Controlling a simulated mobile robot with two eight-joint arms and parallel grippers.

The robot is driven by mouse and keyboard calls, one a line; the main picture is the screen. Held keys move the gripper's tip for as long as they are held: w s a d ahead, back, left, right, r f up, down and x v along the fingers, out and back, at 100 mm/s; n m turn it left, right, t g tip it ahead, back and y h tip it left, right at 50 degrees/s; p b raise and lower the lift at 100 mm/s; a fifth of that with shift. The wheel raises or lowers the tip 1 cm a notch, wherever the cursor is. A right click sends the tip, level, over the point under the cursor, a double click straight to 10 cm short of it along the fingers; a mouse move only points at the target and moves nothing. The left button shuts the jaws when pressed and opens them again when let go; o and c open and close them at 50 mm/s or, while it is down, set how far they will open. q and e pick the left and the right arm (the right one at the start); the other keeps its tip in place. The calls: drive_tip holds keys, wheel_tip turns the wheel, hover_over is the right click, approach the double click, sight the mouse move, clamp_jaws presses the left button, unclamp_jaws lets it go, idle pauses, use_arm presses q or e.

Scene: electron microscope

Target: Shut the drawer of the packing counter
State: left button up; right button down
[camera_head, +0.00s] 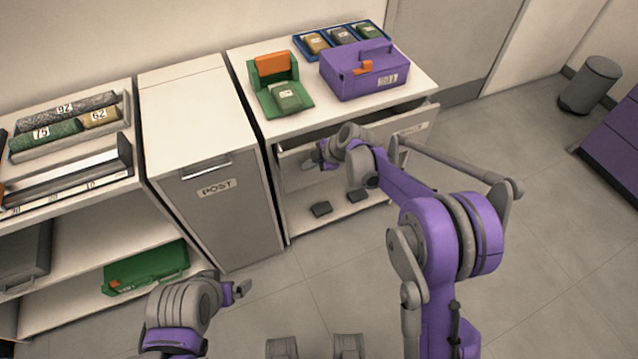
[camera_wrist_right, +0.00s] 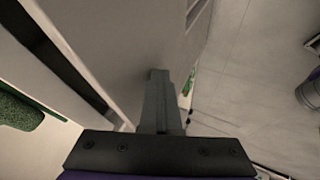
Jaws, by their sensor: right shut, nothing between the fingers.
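The packing counter (camera_head: 290,125) stands at the top middle of the head view. Its drawer (camera_head: 412,128) is pulled partly out, with a dark gap between its front and the counter top. In the right wrist view the drawer front (camera_wrist_right: 120,35) is a broad grey panel beside that gap. My right gripper (camera_head: 318,158) is at the left part of the drawer front, partly hidden by its own wrist. In the wrist view its fingers (camera_wrist_right: 158,95) are together and empty, close to the panel; contact is unclear. My left gripper (camera_head: 236,292) is low over the floor, away from the counter.
On the counter are a purple case (camera_head: 355,75), a green stand (camera_head: 272,80) and a blue tray (camera_head: 326,48) of packets. A grey POST cabinet (camera_head: 225,205) stands to the left. Dark pads (camera_head: 321,209) lie below the drawer. Open floor (camera_head: 540,190) is at the right.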

drive_tip(key=w, duration=0.1)
drive_tip(key=w+a, duration=0.1)
drive_tip(key=w, duration=0.1)
drive_tip(key=w+a, duration=0.1)
drive_tip(key=w, duration=0.1)
drive_tip(key=shift+w, duration=0.1)
use_arm(q)
drive_tip(key=shift+s+d+r, duration=0.1)
drive_tip(key=shift+s+r, duration=0.05)
use_arm(e)
drive_tip(key=shift+w+r, duration=0.1)
drive_tip(key=shift+w, duration=0.1)
